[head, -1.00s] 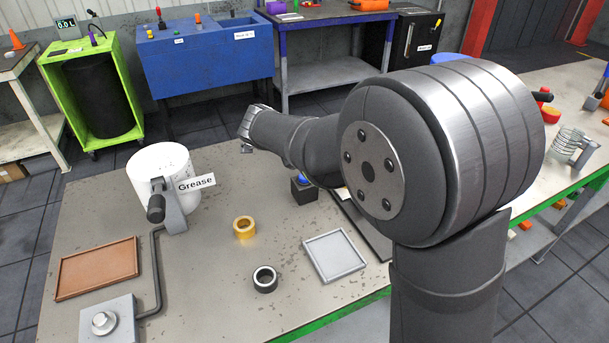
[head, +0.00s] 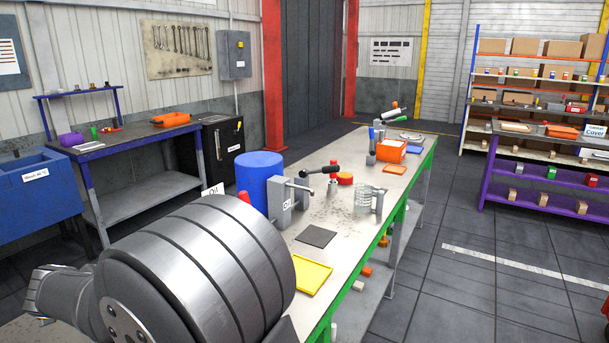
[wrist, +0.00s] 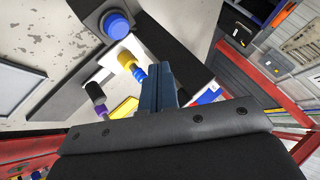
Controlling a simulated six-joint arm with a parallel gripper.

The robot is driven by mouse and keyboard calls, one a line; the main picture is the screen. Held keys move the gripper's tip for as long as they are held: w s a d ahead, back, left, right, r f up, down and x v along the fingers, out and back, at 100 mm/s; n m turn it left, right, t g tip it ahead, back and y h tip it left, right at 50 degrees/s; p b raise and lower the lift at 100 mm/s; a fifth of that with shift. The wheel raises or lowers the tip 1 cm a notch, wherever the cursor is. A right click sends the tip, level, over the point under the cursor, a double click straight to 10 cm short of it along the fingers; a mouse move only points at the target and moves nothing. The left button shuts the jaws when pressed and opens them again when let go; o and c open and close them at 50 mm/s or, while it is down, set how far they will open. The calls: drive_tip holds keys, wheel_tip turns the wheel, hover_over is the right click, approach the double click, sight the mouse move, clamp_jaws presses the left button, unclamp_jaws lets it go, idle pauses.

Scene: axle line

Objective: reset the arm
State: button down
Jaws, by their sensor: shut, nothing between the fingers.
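My gripper (wrist: 160,72) shows in the wrist view as two dark blue fingers pressed together, with nothing between them. It hangs over a dark panel on the worktable (wrist: 65,35). Beside the fingers lie a yellow-and-blue handled thing (wrist: 130,65) and a purple-and-black one (wrist: 97,95). A blue round button on a dark block (wrist: 116,25) is at the upper left. In the head view my arm's large grey joint fills the lower left, and the fingers are not visible there.
In the head view the long bench (head: 340,233) carries a blue drum (head: 260,182), a yellow tray (head: 308,277), a dark square pad (head: 317,236), a wire coil (head: 369,197) and an orange box (head: 391,151). Shelves (head: 530,95) stand at the far right. The floor right of the bench is mostly open.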

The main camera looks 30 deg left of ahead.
drive_tip(key=shift+r, duration=1.8)
drive_tip(key=shift+f, duration=0.15)
wheel_tip(320, 180, down, 5)
drive_tip(key=shift+f, duration=0.1)
drive_tip(key=shift+a+r, duration=0.15)
drive_tip(key=shift+r, duration=0.45)
drive_tip(key=shift+d+f, duration=0.2)
drive_tip(key=shift+f, duration=0.15)
wheel_tip(320, 180, up, 5)
wheel_tip(320, 180, down, 6)
drive_tip(key=shift+f, duration=0.15)
wheel_tip(320, 180, up, 6)
drive_tip(key=shift+a+f, duration=0.1)
drive_tip(key=shift+f, duration=3)
